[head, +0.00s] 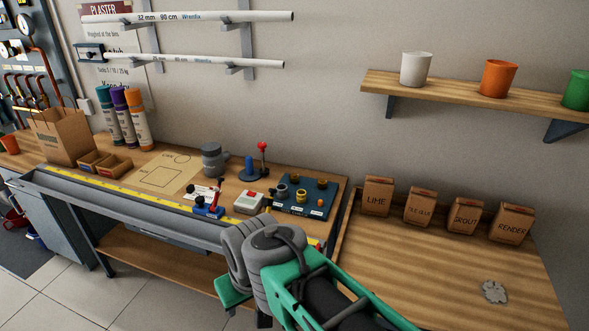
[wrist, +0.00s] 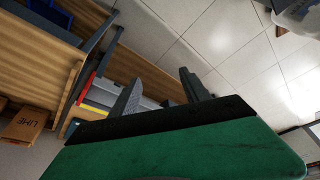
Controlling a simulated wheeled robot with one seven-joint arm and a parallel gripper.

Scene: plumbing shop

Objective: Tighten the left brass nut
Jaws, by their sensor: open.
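A dark blue plate (head: 291,212) with several brass fittings lies at the right end of the workbench in the head view. A brass nut (head: 281,191) sits toward its left side, and another brass nut (head: 301,195) is right of it. Which one is the task's left nut is too small to tell for sure.
A red-knobbed lever (head: 262,158), a white box with a red button (head: 249,202) and a blue clamp (head: 209,209) stand left of the plate. Paper bags, one marked LIME (head: 378,196), line the right counter (head: 430,250), whose front is mostly clear. A shelf (head: 440,92) hangs above.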

